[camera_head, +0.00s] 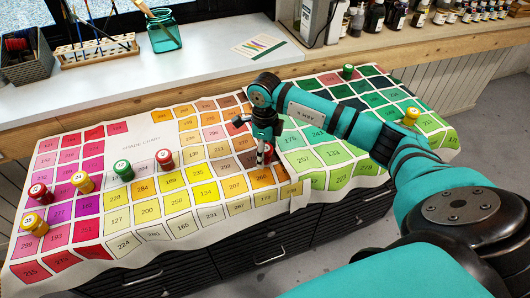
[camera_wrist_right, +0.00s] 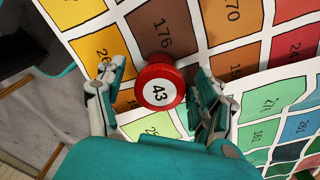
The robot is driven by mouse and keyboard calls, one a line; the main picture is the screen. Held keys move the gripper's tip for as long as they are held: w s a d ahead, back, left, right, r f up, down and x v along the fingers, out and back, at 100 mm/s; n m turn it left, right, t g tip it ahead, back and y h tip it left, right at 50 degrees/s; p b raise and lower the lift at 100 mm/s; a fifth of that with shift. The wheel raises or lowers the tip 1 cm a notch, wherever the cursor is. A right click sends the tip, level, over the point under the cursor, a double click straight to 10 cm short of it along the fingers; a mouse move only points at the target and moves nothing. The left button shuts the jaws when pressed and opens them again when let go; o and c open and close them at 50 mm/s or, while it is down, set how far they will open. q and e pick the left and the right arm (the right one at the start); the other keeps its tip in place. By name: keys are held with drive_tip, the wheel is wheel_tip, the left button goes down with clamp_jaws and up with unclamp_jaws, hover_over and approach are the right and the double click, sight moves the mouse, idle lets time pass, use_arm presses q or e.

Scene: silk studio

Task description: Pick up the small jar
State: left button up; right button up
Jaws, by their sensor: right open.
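A small jar with a red lid and a white label numbered 43 (camera_wrist_right: 159,90) stands on the colour chart cloth in the right wrist view. It lies between the two fingers of my right gripper (camera_wrist_right: 157,95), with visible gaps on both sides. In the head view the right gripper (camera_head: 262,150) points down over the orange and brown squares. The red jar (camera_head: 268,154) shows there only in part, beside the fingers. My right gripper is open and holds nothing. My left gripper is in neither view.
The chart cloth (camera_head: 120,250) covers the dark drawer cabinet. Several other jars stand on it: green (camera_head: 123,170), red (camera_head: 165,160) and yellow (camera_head: 83,182) to the left, yellow (camera_head: 411,116) to the right. A glass pot (camera_head: 164,37) and brush rack (camera_head: 97,47) stand on the white counter behind.

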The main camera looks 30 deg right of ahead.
drive_tip(key=shift+f, duration=0.15)
drive_tip(key=c, duration=1.3)
